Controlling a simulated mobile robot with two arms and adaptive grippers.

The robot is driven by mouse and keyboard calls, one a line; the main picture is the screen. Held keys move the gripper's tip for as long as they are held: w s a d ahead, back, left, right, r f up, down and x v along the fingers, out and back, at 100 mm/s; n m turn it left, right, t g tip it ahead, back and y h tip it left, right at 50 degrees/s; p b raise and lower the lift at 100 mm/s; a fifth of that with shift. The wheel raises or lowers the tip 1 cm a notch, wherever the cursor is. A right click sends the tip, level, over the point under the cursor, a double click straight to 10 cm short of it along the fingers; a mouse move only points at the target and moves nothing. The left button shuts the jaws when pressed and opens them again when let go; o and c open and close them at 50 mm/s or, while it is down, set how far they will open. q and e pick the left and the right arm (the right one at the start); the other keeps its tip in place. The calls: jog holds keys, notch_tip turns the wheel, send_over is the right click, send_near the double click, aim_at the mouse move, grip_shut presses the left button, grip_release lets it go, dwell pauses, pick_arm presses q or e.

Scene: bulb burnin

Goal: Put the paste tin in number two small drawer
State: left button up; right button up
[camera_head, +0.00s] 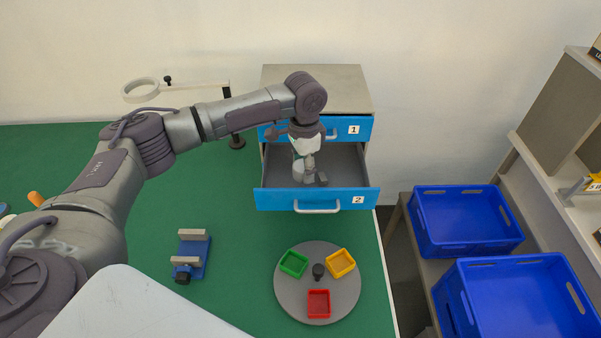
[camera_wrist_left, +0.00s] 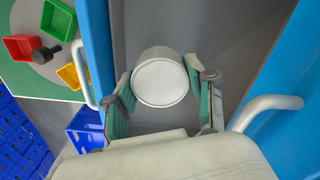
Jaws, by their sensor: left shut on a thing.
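The drawer unit stands at the back of the green bench. Its drawer number two (camera_head: 272,199) is pulled open, with a blue front and grey inside. My left gripper (camera_head: 309,177) reaches down into this open drawer. It is shut on the paste tin (camera_head: 298,170), a pale round tin. In the left wrist view the tin (camera_wrist_left: 160,82) sits between the two fingers (camera_wrist_left: 163,95), with the grey drawer floor (camera_wrist_left: 150,15) behind it. I cannot tell whether the tin touches the floor. My right gripper is not in view.
Drawer number one (camera_head: 358,127) above looks nearly closed. A round grey turntable (camera_head: 290,300) with green, yellow and red trays lies in front. A blue vise (camera_head: 191,255) is on the bench at left. Blue crates (camera_head: 465,220) stand at right. A magnifier lamp (camera_head: 141,90) is behind.

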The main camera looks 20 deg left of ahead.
aim_at(300, 185)
pick_arm(q)
jog(key=shift+w+a+f, duration=0.1)
jog(key=shift+a+f, duration=0.3)
jog(key=shift+a, duration=0.2)
notch_tip(300, 185, down, 3)
jog(key=shift+f+p, duration=0.1)
jog(key=shift+p, duration=0.55)
jog(key=shift+f, duration=0.35)
jog(key=shift+f, duration=0.1)
jog(key=o, duration=1)
notch_tip(300, 185, up, 12)
jog(key=shift+r+b, duration=0.15)
jog(key=shift+b, duration=0.8)
